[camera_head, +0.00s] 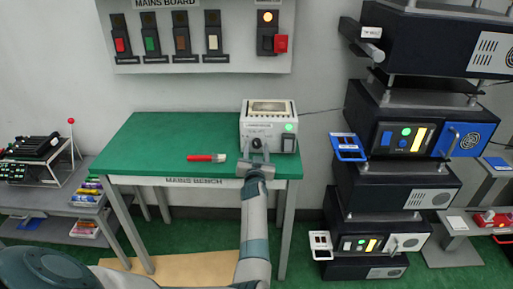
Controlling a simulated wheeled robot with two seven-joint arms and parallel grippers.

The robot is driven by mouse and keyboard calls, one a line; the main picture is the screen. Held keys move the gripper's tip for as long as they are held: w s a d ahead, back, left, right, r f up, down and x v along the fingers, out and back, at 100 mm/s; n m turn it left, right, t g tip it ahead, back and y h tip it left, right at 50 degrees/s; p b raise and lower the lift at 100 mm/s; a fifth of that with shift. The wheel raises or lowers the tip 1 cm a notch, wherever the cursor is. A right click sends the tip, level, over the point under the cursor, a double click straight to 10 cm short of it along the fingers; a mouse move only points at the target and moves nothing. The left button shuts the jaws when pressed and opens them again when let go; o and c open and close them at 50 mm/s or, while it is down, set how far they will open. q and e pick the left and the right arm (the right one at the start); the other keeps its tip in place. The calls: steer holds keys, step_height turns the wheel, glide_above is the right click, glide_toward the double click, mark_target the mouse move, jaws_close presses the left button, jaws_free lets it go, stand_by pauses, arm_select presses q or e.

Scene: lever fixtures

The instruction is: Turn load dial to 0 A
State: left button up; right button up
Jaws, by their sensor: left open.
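A white load box (268,112) stands at the back right of the green bench (165,135). It has a pale meter on top, a lit green lamp (289,128) and a black switch (288,144) on its right. A small dark round dial (256,143) sits low on its front face; its pointer and scale are too small to read. My left gripper (257,156) is open, just in front of and below the dial, with its fingers toward the box. I cannot tell whether they touch the dial. My right gripper is not in view.
A red tool (206,158) lies on the bench, left of my gripper. A mains board (205,40) with several switches hangs on the wall behind. A tall stack of dark units (400,130) stands right of the bench. The bench's left part is clear.

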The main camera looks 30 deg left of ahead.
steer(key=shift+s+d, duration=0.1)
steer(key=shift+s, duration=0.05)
arm_select(q)
steer(key=c, duration=1.1)
steer(key=shift+o, duration=0.2)
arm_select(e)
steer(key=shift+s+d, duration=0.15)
arm_select(q)
steer(key=shift+n, duration=0.5)
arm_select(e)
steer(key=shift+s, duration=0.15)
arm_select(q)
steer(key=n, duration=0.2)
steer(key=shift+n, duration=0.3)
steer(key=shift+r+n, duration=0.1)
steer(key=shift+n, duration=0.6)
steer(key=shift+d+n+p, duration=0.1)
steer(key=shift+n+p, duration=0.25)
steer(key=shift+n, duration=1.15)
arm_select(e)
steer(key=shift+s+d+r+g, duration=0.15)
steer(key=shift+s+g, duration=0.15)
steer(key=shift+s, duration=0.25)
